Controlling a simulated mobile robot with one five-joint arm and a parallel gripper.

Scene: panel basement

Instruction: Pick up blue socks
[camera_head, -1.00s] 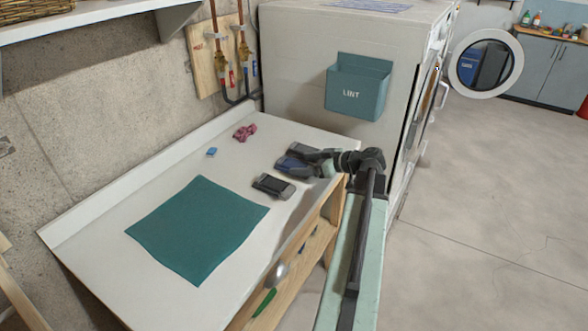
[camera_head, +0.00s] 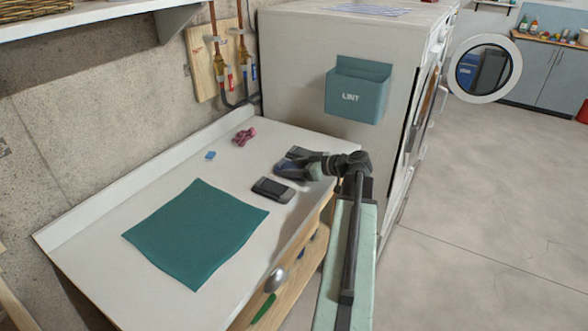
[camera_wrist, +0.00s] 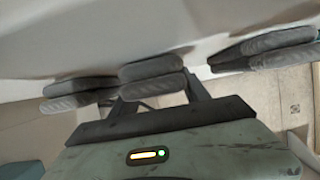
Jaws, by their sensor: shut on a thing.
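My gripper (camera_head: 290,168) is low over the right end of the white counter (camera_head: 110,260), by its front edge. Its jaws are shut on the blue socks (camera_head: 286,173), a small dark blue patch that shows between the dark fingers. Most of the socks is hidden by the fingers. I cannot tell whether they touch the counter. The wrist view shows dark padded shapes in front of my gripper, and no blue is clear there.
A teal cloth (camera_head: 195,235), a pink item (camera_head: 244,137) and a small blue block (camera_head: 210,155) lie on the counter. A white washing machine with a lint bin (camera_head: 358,90) stands behind. Open floor is to the right.

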